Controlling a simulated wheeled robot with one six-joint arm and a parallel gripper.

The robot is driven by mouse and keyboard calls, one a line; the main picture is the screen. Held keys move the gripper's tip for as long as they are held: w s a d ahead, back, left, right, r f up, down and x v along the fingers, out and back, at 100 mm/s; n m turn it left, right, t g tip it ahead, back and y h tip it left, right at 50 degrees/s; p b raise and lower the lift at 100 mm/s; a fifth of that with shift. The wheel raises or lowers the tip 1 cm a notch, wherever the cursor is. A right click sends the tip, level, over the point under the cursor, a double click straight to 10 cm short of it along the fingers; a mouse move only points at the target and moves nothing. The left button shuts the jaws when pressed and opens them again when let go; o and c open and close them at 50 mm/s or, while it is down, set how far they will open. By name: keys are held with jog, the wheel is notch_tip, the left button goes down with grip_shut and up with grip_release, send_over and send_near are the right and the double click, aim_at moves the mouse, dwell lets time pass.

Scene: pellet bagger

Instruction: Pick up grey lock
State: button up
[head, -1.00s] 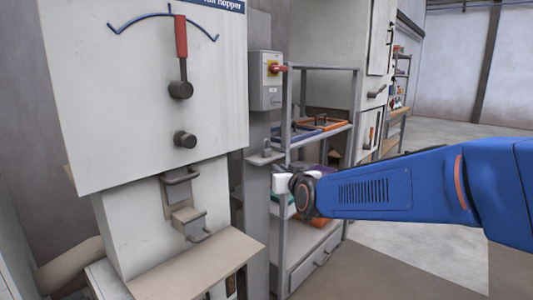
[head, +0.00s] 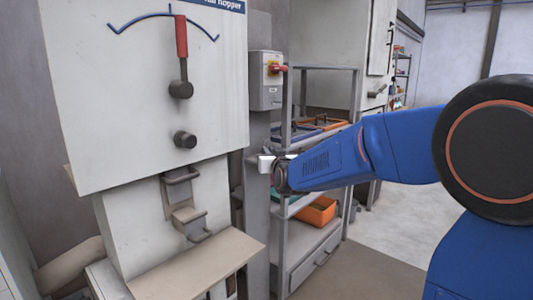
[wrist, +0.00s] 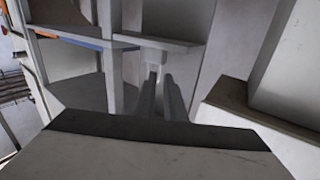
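My gripper (wrist: 160,78) shows two long grey fingers in the wrist view, parallel with a narrow gap between them. They appear open, with nothing clearly held. A small pale grey piece (wrist: 155,56) is just beyond the fingertips, under a grey ledge; I cannot tell whether it is the grey lock. In the head view, my gripper (head: 266,163) is at the small ledge on the grey post beside the hopper. It covers most of that ledge, and no lock can be clearly made out there.
The hopper cabinet (head: 110,110) with a red-handled lever (head: 181,40) stands at left. A switch box (head: 265,88) with a red handle is above the ledge. Behind my arm is a shelf rack with an orange bin (head: 317,212). Open floor (head: 405,220) lies to the right.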

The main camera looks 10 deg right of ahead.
jog(key=shift+w+a, duration=0.15)
jog(key=shift+w, duration=3.25)
grip_shut()
jog(key=shift+r, duration=0.1)
jog(key=shift+s+r, duration=0.15)
jog(key=shift+r, duration=0.15)
notch_tip(320, 180, up, 6)
jog(key=shift+r, duration=0.25)
jog(key=s+d, duration=1.1)
jog(key=s, duration=0.5)
jog(key=shift+d+f, duration=0.15)
jog(key=shift+d, duration=0.25)
jog(key=shift+w, duration=0.1)
